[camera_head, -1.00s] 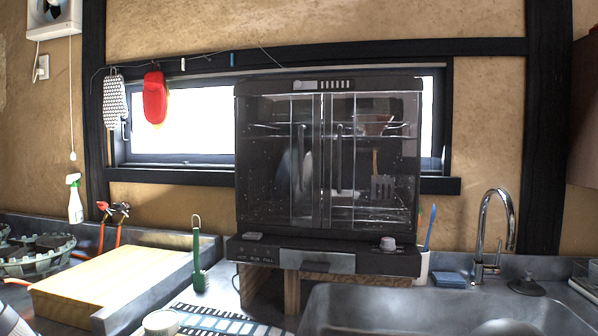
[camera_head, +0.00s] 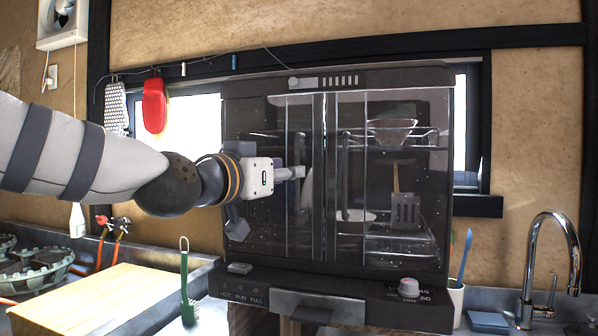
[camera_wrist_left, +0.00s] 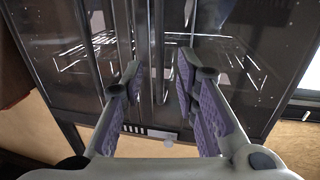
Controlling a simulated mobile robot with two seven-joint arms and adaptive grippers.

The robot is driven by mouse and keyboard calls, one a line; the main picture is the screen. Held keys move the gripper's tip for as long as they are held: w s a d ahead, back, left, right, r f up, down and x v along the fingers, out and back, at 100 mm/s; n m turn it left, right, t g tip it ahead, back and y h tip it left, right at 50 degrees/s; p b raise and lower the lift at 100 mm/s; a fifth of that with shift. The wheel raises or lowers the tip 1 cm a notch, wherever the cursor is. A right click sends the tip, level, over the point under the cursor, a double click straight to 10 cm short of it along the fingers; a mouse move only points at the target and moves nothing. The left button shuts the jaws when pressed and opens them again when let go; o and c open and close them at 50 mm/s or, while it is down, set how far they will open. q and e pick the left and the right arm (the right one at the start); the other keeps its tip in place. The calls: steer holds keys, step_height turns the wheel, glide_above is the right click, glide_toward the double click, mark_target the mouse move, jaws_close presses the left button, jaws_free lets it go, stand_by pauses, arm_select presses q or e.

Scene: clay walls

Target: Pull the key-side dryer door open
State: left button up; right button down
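The dark dryer cabinet (camera_head: 395,262) has two glass doors, both shut, with upright bar handles near the middle. The left door (camera_head: 262,112) is above the panel end with the small key (camera_head: 240,268) and printed labels; the knob (camera_head: 408,288) is at the right end. My left gripper (camera_head: 298,172) is at the left door's handle (camera_head: 302,148), partly covering it. In the left wrist view my gripper (camera_wrist_left: 158,75) is open, with an upright bar (camera_wrist_left: 157,45) between its purple-padded fingers; contact cannot be told. My right gripper is not in view.
A rack and dishes show behind the glass. A faucet (camera_head: 560,245) and a cup with a blue brush (camera_head: 456,300) are at right. A red mitt (camera_head: 154,105) hangs by the window.

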mark_target(297, 209)
arm_select(q)
steer(key=x, duration=0.4)
steer(key=shift+w+d+f+b, duration=0.15)
steer(key=shift+w+f+b, duration=0.05)
steer(key=shift+w+b, duration=0.15)
steer(key=shift+w+d+r, duration=0.1)
steer(key=shift+r, duration=0.1)
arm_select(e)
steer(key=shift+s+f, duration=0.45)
arm_select(q)
steer(key=shift+c, duration=0.5)
jaws_close()
steer(key=shift+f, duration=0.1)
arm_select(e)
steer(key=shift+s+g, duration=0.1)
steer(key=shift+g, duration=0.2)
